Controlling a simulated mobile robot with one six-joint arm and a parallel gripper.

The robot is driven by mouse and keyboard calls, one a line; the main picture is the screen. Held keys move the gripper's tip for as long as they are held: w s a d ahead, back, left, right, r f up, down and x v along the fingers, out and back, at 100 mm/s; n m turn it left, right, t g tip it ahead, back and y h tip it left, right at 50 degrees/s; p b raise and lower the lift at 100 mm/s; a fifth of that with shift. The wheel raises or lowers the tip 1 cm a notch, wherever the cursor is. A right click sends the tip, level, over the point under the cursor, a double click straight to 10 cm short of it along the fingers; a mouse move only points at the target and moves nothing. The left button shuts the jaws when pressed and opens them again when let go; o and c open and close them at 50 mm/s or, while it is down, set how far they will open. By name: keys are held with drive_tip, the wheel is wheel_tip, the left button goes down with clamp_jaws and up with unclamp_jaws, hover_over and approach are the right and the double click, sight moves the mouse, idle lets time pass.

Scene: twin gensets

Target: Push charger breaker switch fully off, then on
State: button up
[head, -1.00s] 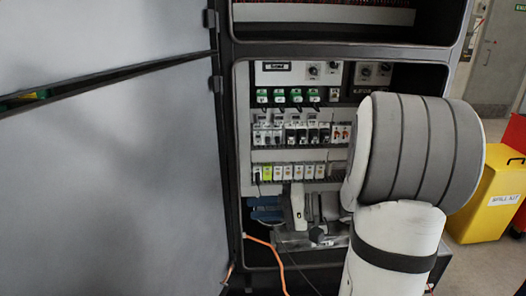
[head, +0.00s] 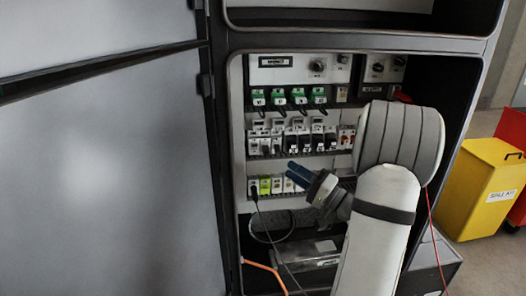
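The open cabinet holds rows of small switches. Green-and-white units (head: 298,97) form the upper row, and white breakers with dark levers (head: 291,139) form the middle row. White modules with a yellow one (head: 265,185) form the lower row, partly hidden by my gripper. I cannot tell which switch is the charger breaker; labels are too small to read. My gripper (head: 293,170), with dark blue fingers, points left and slightly up in front of the lower row, below the middle row. It looks empty. Its finger gap and any contact with a switch cannot be made out.
The grey cabinet door (head: 110,190) stands open at left. A knob panel (head: 300,68) tops the rows. A black cable and an orange cable (head: 264,268) hang low in the cabinet. A yellow bin (head: 484,190) stands on the floor at right.

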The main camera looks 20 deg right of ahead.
sight(267, 153)
drive_tip(key=p+x, duration=0.1)
drive_tip(key=x, duration=0.7)
clamp_jaws()
idle(0.3)
